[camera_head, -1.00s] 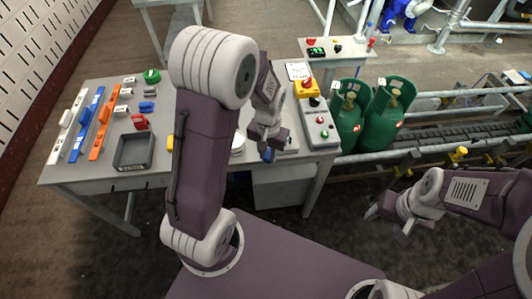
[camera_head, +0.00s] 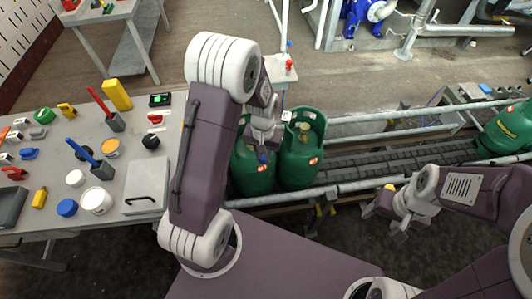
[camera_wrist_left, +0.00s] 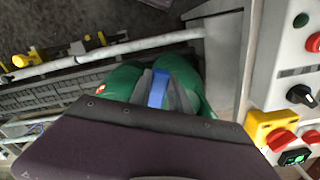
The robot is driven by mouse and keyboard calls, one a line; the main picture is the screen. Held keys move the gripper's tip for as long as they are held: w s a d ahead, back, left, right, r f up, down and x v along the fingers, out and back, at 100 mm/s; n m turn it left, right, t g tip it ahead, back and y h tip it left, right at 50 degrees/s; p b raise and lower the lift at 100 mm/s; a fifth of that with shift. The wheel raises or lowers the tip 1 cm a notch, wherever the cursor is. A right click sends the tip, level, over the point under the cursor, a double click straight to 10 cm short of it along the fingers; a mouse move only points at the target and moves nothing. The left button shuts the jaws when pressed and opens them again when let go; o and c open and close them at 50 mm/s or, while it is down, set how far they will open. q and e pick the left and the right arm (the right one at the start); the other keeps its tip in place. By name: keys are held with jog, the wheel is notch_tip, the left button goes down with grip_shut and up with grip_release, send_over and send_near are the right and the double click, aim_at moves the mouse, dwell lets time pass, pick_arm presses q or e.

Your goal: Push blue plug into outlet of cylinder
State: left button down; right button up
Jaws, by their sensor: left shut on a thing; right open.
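My left gripper (camera_head: 263,147) is shut on a small blue plug (camera_head: 262,158), which also shows between the fingers in the left wrist view (camera_wrist_left: 158,88). In the head view the gripper and plug overlap the left green cylinder (camera_head: 254,178), whose top is mostly hidden by my arm. A second green cylinder (camera_head: 298,162) stands upright just to its right. My right gripper (camera_head: 390,222) is open and empty, front right.
The grey table (camera_head: 125,210) with several tools, caps and lids is at the left. A control panel with buttons (camera_wrist_left: 300,60) is at the wrist view's right.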

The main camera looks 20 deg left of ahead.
pick_arm(q)
jog(key=shift+n, duration=0.9)
jog(key=w+f+p, duration=0.1)
jog(key=f, duration=0.1)
jog(key=w+a+f+p, duration=0.1)
jog(key=f, duration=0.1)
jog(key=shift+w+a, duration=0.15)
notch_tip(320, 180, down, 8)
jog(key=s+a+n+p, duration=0.1)
jog(key=a+n+p, duration=0.1)
jog(key=a+n, duration=0.1)
jog(key=shift+s+f+p, duration=0.15)
jog(key=shift+s+p, duration=0.1)
jog(key=shift+p, duration=0.15)
pick_arm(e)
jog(key=r, duration=0.6)
jog(key=shift+w, duration=0.25)
jog(key=shift+s, duration=0.1)
jog(key=shift+f, duration=0.1)
pick_arm(q)
jog(key=shift+w+a+b, duration=0.5)
jog(key=shift+w, duration=0.4)
pick_arm(e)
jog(key=shift+f, duration=0.5)
pick_arm(q)
jog(key=shift+w+a+b, duration=0.3)
jog(key=shift+w+b, duration=0.1)
jog(key=shift+w, duration=0.1)
pick_arm(e)
jog(key=shift+f, duration=0.35)
